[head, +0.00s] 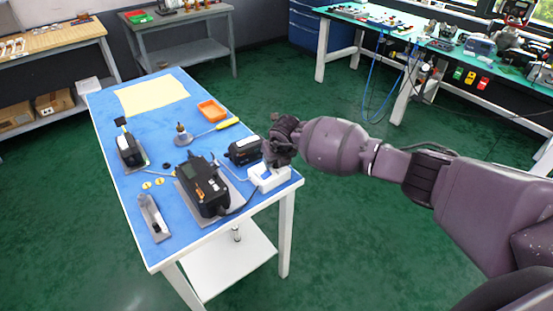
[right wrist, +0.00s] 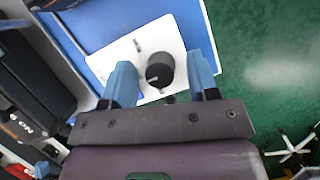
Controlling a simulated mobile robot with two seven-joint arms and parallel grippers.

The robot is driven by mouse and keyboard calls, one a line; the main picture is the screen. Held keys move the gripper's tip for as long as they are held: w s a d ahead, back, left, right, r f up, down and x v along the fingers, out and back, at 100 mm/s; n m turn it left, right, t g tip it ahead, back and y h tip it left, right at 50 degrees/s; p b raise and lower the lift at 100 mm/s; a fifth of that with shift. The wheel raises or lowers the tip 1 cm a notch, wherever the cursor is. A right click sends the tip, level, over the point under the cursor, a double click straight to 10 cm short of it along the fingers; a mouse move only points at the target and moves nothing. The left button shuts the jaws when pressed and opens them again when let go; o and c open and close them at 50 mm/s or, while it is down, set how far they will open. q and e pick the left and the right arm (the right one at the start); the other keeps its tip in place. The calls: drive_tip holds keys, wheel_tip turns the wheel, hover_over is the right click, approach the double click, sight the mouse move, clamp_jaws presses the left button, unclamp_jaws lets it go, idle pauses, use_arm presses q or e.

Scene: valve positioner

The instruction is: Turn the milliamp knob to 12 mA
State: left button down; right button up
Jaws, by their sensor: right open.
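The milliamp knob (right wrist: 160,70) is black and round with a short pale pointer mark, seen from above in the right wrist view. It stands on a white box (right wrist: 125,50), which also shows at the near right corner of the blue table in the head view (head: 268,179). My right gripper (right wrist: 161,68) is open, its blue fingers on either side of the knob with gaps visible. In the head view my right gripper (head: 279,152) is over the white box and hides the knob. No scale marks are readable. My left gripper is not in view.
A black box (head: 243,151) stands close beside the white box. A larger black device (head: 205,187) with a display stands left of it. An orange tray (head: 212,110), a yellow-handled screwdriver (head: 225,124) and a yellow sheet (head: 152,95) lie farther back on the blue table (head: 183,82).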

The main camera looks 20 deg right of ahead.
drive_tip(key=p+v, duration=0.1)
drive_tip(key=v, duration=0.9)
drive_tip(key=shift+r, duration=0.35)
drive_tip(key=shift+s, duration=0.1)
